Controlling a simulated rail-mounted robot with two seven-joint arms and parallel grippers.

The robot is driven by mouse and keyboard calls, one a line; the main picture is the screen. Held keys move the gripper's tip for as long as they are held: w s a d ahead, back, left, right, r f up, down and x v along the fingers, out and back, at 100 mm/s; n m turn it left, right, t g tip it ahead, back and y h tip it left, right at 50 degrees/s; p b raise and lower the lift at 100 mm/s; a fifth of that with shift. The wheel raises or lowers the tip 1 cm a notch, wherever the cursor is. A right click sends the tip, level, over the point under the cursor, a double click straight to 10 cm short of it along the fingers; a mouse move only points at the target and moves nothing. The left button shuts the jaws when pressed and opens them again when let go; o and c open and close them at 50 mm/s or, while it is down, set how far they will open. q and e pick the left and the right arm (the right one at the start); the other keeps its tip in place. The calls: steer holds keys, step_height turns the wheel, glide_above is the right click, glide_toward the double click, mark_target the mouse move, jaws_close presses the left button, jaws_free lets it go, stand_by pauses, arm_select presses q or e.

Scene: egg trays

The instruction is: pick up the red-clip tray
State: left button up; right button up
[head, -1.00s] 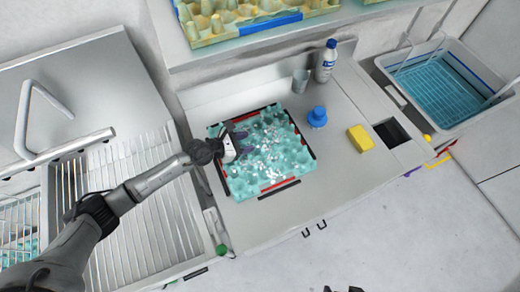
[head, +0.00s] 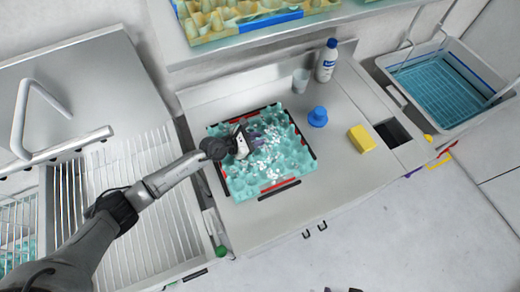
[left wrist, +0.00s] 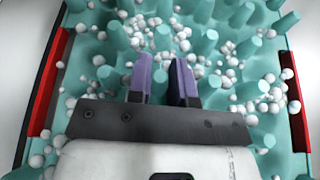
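The red-clip tray (head: 232,190) is a teal, knobbly egg tray with red and black strips along its edges. It lies flat on the grey counter, scattered with many small white beads. My left gripper (head: 257,135) is over the upper left part of the tray. In the left wrist view the purple fingers of my left gripper (left wrist: 162,80) stand apart with nothing held between them, among the tray's teal pegs (left wrist: 209,45). Red strips (left wrist: 48,90) show at both sides there. Whether the fingers touch the tray is unclear. My right gripper is not seen.
A blue-capped bottle (head: 327,60), a clear cup (head: 300,80), a blue object (head: 318,117) and a yellow sponge (head: 361,139) stand right of the tray. A sink with a rack (head: 110,190) is on the left. A blue basket (head: 445,85) is at the right.

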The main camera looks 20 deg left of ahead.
arm_select(q)
jaws_close()
steer(key=shift+r, duration=0.15)
